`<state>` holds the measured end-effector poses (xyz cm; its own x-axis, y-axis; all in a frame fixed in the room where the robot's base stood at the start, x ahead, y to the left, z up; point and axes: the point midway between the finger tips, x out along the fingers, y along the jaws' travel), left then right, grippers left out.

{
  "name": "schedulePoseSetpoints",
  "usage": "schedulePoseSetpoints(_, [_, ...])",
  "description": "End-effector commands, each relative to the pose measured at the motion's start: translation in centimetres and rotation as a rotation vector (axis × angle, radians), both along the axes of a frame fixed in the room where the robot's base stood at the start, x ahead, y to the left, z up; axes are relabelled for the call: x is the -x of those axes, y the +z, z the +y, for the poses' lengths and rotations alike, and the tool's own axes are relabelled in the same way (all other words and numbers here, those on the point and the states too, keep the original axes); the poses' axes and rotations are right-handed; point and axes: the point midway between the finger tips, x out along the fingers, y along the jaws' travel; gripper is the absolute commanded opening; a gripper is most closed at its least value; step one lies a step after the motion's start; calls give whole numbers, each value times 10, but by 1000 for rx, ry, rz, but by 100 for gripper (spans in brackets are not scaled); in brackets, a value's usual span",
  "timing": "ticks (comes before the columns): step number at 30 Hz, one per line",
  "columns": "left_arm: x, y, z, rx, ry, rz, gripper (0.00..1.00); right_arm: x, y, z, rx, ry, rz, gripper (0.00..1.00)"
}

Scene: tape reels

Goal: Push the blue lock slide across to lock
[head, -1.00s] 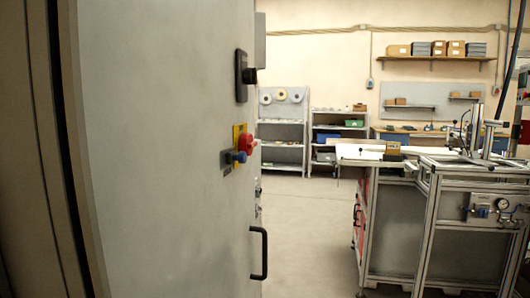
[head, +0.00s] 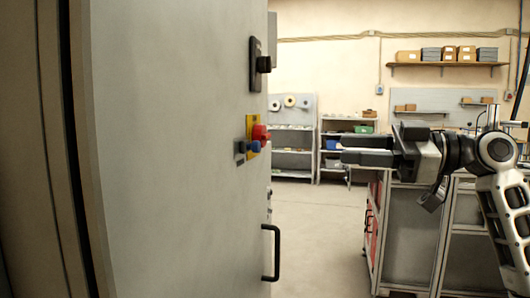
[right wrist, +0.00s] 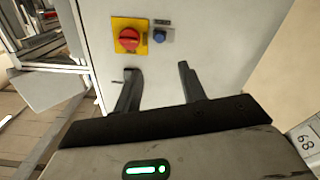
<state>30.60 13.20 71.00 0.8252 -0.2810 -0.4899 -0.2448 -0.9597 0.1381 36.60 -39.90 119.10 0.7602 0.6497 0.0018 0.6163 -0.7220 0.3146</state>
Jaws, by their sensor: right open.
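The blue lock slide (head: 253,146) sits on the grey cabinet face, beside a red rotary knob (head: 261,132) on a yellow plate. In the right wrist view the blue slide (right wrist: 159,36) is on a small grey plate, right of the red knob (right wrist: 129,39). My right gripper (head: 342,150) is level with the slide in the head view, apart from it to the right, fingers pointing left. In the right wrist view its two fingers (right wrist: 158,72) are spread and empty, with the slide showing beyond the gap between them. My left gripper is not in view.
The large grey cabinet (head: 170,200) fills the left. It carries a black handle (head: 275,252) below and a black latch (head: 262,64) above. A metal-framed workbench (head: 410,240) stands behind my right arm. Shelves (head: 292,140) line the back wall. Floor between cabinet and bench is clear.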

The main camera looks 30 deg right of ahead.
Motion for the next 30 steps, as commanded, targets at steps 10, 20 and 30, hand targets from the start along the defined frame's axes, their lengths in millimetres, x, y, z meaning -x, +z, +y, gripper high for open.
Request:
schedulePoseSetpoints(10, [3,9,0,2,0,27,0,-50,3,43,2,2,7,41])
schedulePoseSetpoints(20, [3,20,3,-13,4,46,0,-95,4,81,-1,0,4,41])
schedulePoseSetpoints(30, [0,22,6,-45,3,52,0,-116,0,99,-4,0,5,41])
